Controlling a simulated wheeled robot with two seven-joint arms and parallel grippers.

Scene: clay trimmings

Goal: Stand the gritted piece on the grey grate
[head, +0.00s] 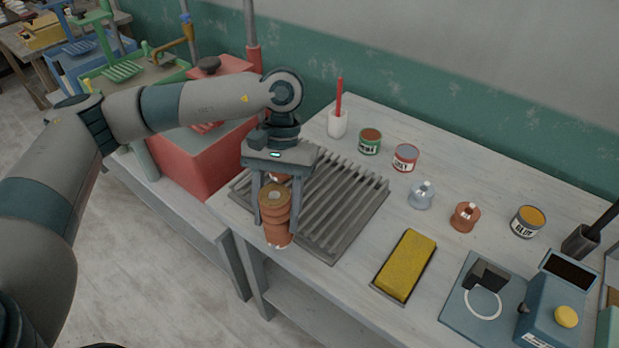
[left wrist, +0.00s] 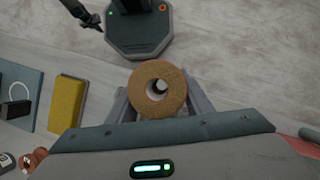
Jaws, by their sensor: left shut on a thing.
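My left gripper (head: 275,222) points down and is shut on a ringed terracotta piece (head: 277,232). The piece hangs roughly upright between the fingers. In the head view the gripper and piece cover the grate's left front part. The piece's lower end appears past the front left edge of the grate and table. Its height above them is hard to tell. My right gripper is not in view.
A yellow sponge block (head: 408,264) lies right of the grate. Behind it stand tins (head: 405,157), a white cup with a red stick (head: 338,122), a pale bottle (head: 421,195) and a brown one (head: 465,215). A red box (head: 195,165) stands left of the grate.

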